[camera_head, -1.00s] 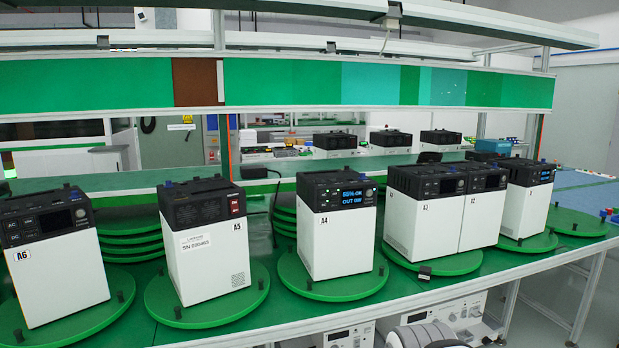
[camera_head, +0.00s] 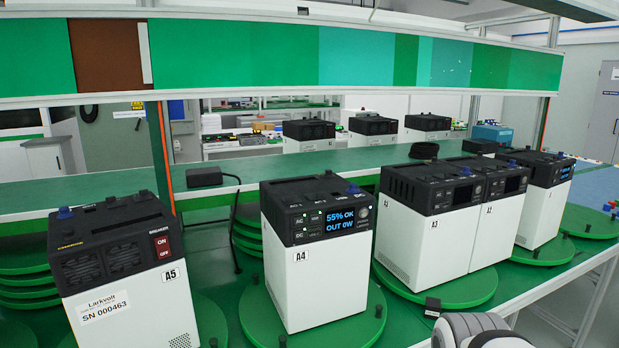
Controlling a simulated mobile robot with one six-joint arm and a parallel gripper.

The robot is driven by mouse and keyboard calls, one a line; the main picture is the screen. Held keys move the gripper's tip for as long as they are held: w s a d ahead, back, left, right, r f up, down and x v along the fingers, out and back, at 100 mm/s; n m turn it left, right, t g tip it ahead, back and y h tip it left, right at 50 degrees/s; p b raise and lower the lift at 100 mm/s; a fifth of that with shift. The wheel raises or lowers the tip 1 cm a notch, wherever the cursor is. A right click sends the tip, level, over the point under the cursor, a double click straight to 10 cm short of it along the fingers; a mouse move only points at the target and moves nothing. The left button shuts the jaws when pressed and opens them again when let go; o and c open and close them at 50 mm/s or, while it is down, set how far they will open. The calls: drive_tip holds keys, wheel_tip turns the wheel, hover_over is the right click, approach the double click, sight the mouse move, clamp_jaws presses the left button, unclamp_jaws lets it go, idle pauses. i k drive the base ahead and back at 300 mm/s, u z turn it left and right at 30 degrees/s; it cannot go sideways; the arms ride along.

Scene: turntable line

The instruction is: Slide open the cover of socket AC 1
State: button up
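Several white power units with black tops stand on green turntables. Unit A5 (camera_head: 135,305) is at the left, its side with two fan grilles and a red breaker switch (camera_head: 162,246) towards me. Unit A4 (camera_head: 318,275) is in the middle, with a lit display (camera_head: 340,226) reading "55% OK, OUT 0W" and small AC and DC buttons. Unit A3 (camera_head: 418,240) and the unit beside it (camera_head: 500,225) stand close together to the right, and another unit (camera_head: 545,205) stands at the far right. My gripper is not in view.
A green bench (camera_head: 225,290) carries the turntables. A small black box (camera_head: 433,307) is at its front edge. A black adapter (camera_head: 205,177) lies on the rear shelf. Part of my own arm shows at the bottom right. A green overhead panel (camera_head: 235,58) spans the top.

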sight(293, 199)
drive_tip(key=u, duration=0.2)
drive_tip(key=i, duration=1.1)
drive_tip(key=u, duration=0.6)
drive_tip(key=k, duration=0.95)
drive_tip(key=u, duration=0.15)
drive_tip(key=i, duration=0.95)
drive_tip(key=z, duration=0.05)
